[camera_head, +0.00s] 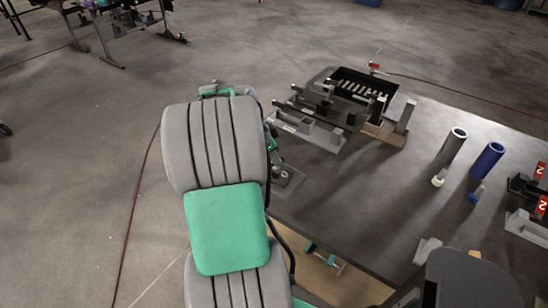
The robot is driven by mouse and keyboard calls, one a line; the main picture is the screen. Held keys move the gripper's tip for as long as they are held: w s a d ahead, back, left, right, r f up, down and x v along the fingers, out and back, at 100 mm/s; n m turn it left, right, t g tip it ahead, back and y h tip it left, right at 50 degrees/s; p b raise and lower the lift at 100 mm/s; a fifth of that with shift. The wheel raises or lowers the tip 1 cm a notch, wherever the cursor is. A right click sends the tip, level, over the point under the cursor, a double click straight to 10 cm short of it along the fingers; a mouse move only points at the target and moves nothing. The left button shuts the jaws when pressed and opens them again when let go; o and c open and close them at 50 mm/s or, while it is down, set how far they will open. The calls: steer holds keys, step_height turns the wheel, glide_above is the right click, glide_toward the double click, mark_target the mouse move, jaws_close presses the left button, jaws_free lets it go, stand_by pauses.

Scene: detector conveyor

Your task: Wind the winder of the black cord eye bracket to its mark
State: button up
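I cannot tell for sure which part is the black cord eye bracket or its winder. A black fixture with bars (325,108) stands at the table's back left, behind a similar grey fixture (318,136). Another black bracket (522,187) stands at the right edge, partly cut off. No mark on a winder can be made out. My arm, with grey ribbed covers and a green pad, fills the middle left. Its far end is by the table's left edge, near a small grey plate (288,182). My gripper's fingers are hidden behind the arm.
The dark table (370,215) has a black slotted bin (362,84) at the back. A grey cylinder (452,146) and a blue cylinder (487,161) stand at right, with small pieces before them. Red tags marked 2 (541,205) stand far right. The table's middle is clear.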

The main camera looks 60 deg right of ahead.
jaws_close()
steer(key=shift+f+n+t+b, duration=0.3)
steer(key=shift+n+b, duration=0.4)
steer(key=shift+b, duration=0.25)
steer(key=shift+s+r+n+b, duration=0.1)
steer(key=shift+n+b, duration=0.3)
steer(key=shift+n, duration=0.2)
steer(key=shift+r+n+t+h, duration=0.2)
steer(key=shift+n+t+h, duration=0.1)
steer(key=shift+n, duration=0.1)
